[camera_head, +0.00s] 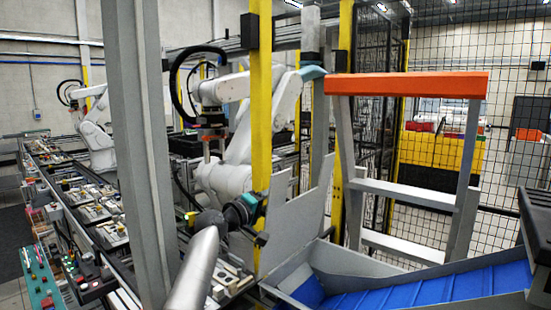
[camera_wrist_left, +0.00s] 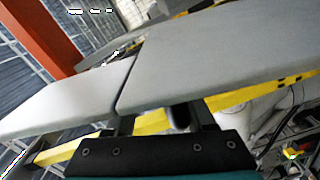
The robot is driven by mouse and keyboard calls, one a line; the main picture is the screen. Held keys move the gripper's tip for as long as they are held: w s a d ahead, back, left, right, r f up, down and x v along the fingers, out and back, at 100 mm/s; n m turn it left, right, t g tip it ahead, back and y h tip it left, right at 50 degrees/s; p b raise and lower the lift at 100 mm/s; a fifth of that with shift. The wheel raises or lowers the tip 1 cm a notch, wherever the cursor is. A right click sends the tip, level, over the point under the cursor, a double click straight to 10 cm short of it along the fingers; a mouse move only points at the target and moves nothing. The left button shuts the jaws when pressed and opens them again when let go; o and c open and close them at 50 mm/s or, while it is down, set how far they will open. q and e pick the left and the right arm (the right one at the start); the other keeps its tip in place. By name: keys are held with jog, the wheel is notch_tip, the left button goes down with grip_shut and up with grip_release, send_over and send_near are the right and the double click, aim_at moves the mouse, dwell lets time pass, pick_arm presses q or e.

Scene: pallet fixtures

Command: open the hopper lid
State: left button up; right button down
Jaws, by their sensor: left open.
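Upright grey panels (camera_head: 305,225) stand beside a sloping grey chute wall (camera_head: 350,262) in the head view. I cannot tell for sure which panel is the hopper lid. My left arm comes in from the bottom. Its teal-and-black gripper (camera_head: 262,218) is open, close to the left edge of the panels; its fingertips are hard to make out. In the left wrist view, two grey flat surfaces (camera_wrist_left: 210,65) with a narrow gap lie just beyond my dark gripper parts (camera_wrist_left: 150,120). Contact is unclear. Nothing is visibly held. My right gripper is not seen.
A grey post (camera_head: 140,150) and a yellow post (camera_head: 260,100) stand close to my left arm. An orange-topped frame (camera_head: 405,84) rises behind the blue ribbed belt (camera_head: 430,290). White robot arms (camera_head: 235,175) and a fixture line (camera_head: 95,205) are beyond.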

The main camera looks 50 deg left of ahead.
pick_arm(q)
notch_tip(320, 180, up, 18)
jog(key=shift+r, duration=0.2)
dwell(0.7)
